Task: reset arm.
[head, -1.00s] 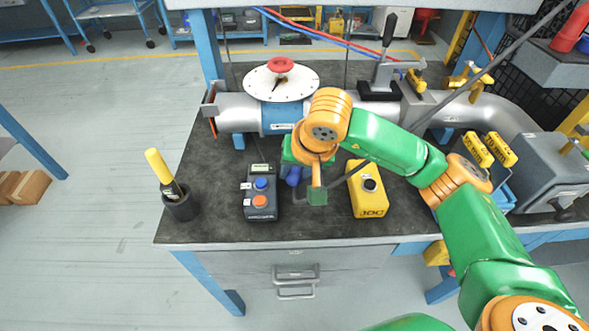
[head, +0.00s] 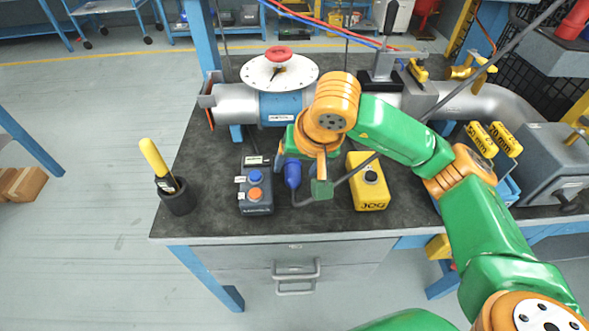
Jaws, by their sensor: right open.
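My right arm, green with orange joints, reaches in from the lower right over the bench (head: 220,218). Its gripper (head: 305,178) hangs over the bench top between the grey control box (head: 257,196) and the yellow JOG box (head: 368,186). The jaws are open and partly hidden behind the wrist. A blue rounded object (head: 292,174) shows beside the gripper; I cannot tell whether they touch. My left gripper is out of view.
A silver pipe with a white round plate and red knob (head: 279,52) runs along the back. A dark cup (head: 177,197) with a yellow-handled tool stands at the left. Yellow-labelled blocks (head: 490,139) and a grey machine (head: 545,160) are at the right. A drawer (head: 295,262) is below.

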